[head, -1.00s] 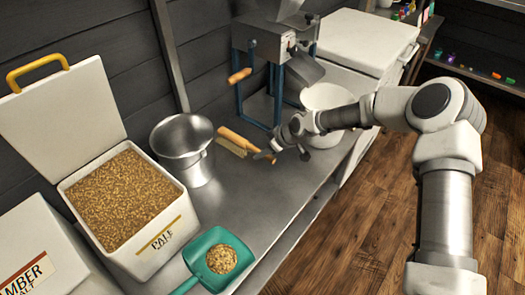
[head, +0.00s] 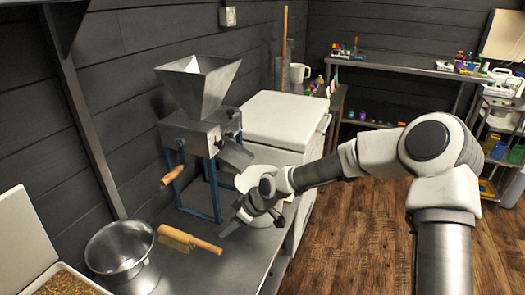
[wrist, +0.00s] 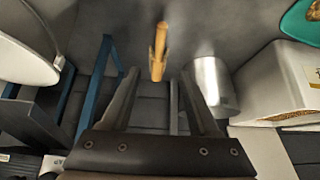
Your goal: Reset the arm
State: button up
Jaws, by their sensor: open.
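In the wrist view the two dark fingers of my gripper (wrist: 158,78) are spread apart. My arm reaches in from the right side of the head view, bent at the elbow.
A grain mill (head: 205,115) on blue legs stands behind the gripper. A metal pot (head: 120,250) is at the left, beside an open grain bin (head: 25,240). A white chest (head: 285,120) is behind. Wooden floor (head: 350,235) is clear below the arm.

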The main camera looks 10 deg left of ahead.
jog(key=s+d+r+m+t+h, duration=0.1)
jog(key=s+d+r+m+h, duration=0.25)
jog(key=d+r, duration=0.6)
jog(key=s+d+r+m+t+h, duration=0.15)
jog(key=s+d+r+h, duration=0.35)
jog(key=d, duration=0.7)
jog(key=s+d+r+m+y, duration=0.1)
jog(key=s+d+r+m, duration=0.2)
jog(key=s, duration=0.2)
jog(key=s+d+r+m+t, duration=0.1)
jog(key=s+d+r+m, duration=0.2)
jog(key=s, duration=0.3)
jog(key=s+d+r+m+y, duration=0.1)
jog(key=s+d+r+m, duration=0.2)
jog(key=s, duration=0.2)
notch_tip(320, 180, up, 17)
jog(key=s+p, duration=0.1)
jog(key=p, duration=1.6)
jog(key=shift+s+a+r+m, duration=0.15)
jog(key=shift+a+m, duration=0.1)
jog(key=shift+m, duration=0.15)
jog(key=shift+c, duration=0.9)
jog(key=shift+a, duration=0.2)
